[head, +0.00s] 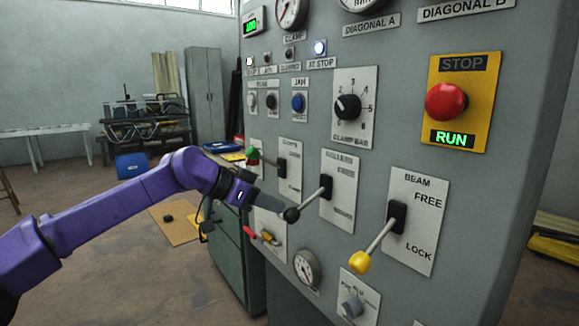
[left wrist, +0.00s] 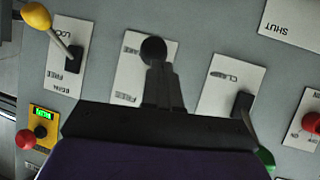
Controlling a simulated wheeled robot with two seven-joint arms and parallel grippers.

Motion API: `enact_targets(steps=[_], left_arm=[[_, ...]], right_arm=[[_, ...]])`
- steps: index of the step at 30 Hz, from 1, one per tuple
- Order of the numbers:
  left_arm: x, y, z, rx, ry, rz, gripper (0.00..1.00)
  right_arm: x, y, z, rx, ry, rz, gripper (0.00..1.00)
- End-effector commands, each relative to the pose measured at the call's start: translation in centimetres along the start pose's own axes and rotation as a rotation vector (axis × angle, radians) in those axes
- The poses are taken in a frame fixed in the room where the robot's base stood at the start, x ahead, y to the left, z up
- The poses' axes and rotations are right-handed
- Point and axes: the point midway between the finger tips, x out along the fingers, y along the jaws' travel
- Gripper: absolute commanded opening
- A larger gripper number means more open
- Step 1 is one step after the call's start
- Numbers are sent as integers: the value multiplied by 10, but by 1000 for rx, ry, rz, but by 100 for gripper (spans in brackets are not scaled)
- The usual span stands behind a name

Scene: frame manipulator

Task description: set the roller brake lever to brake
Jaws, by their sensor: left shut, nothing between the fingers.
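The roller lever in the middle of the panel has a black knob (head: 291,214) and slants down and out from its slot (head: 325,187). In the left wrist view, turned upside down, its knob (left wrist: 153,50) lies beside the plate's lower label, which looks like BRAKE; FREE is at the plate's other end (left wrist: 126,97). My left gripper (head: 279,209) is shut and empty, its tips right at the knob. In the left wrist view the fingers (left wrist: 162,72) overlap the lever and hide its shaft; I cannot tell whether they touch. My right gripper is not in view.
The beam lever with a yellow knob (head: 359,262) points down to the right of the roller lever. The clamp lever with a green knob (head: 253,153) is to the left. A red stop button (head: 445,101) sits above right. Red-handled hardware (head: 250,231) and a gauge (head: 307,268) are below.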

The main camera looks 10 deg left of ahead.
Motion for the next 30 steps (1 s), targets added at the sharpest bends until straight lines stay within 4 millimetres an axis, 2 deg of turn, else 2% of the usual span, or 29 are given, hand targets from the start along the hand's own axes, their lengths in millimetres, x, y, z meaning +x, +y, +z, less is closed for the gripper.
enact_targets(steps=[15,25,30], left_arm=[[-12,-1,-14,-5,-3,-6,0],[-13,-1,-15,-5,-3,-6,0],[-35,-10,-27,-7,-1,-6,0]], right_arm=[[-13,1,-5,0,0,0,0],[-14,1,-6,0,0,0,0],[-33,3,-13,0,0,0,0]])
